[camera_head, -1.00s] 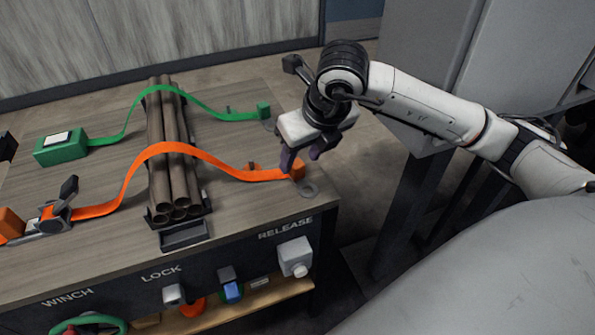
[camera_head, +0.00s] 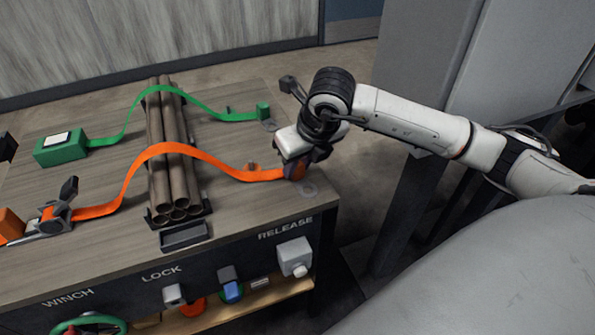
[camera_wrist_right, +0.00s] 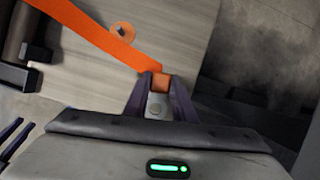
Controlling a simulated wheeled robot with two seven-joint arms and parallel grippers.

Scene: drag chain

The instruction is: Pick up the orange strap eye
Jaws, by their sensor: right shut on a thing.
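The orange strap eye (camera_head: 293,171) is the orange block at the right end of the orange strap (camera_head: 190,152), near the table's right edge. My right gripper (camera_head: 300,165) is down at it and partly hides it in the head view. In the right wrist view the strap eye (camera_wrist_right: 160,82) sits between the two fingertips of my right gripper (camera_wrist_right: 161,84), which is shut on it. The strap runs from the eye over the pipes. My left gripper is not seen in the head view.
A bundle of brown pipes (camera_head: 173,165) lies in a dark cradle. A green strap (camera_head: 195,100) ends at a green block (camera_head: 263,111) behind my right gripper. A ratchet (camera_head: 55,214) is at the left. The front panel carries a RELEASE box (camera_head: 294,257).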

